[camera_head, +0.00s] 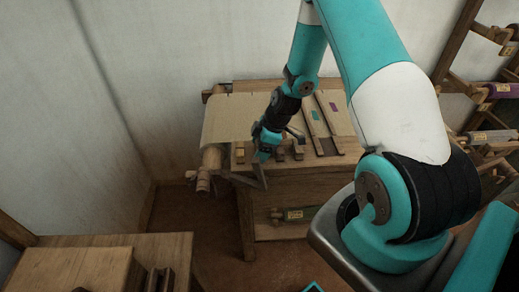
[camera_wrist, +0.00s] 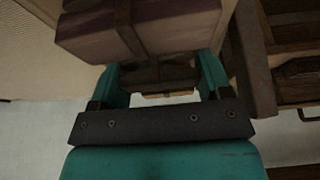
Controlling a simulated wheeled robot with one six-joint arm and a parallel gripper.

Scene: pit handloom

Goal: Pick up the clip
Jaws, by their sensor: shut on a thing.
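My gripper (camera_head: 262,157) is at the front left edge of the wooden loom table (camera_head: 290,175). In the wrist view its two teal fingers stand on either side of a dark brown wooden piece (camera_wrist: 160,77), which I take to be the clip, and are shut on it. In the head view I cannot make the clip out apart from my gripper.
Small wooden blocks (camera_head: 297,152) sit right of my gripper on the table, with long wooden trays (camera_head: 322,130) behind. A pale cloth (camera_head: 228,118) and a roller end (camera_head: 204,180) are to the left. A shelf below holds a green-wrapped roll (camera_head: 297,213).

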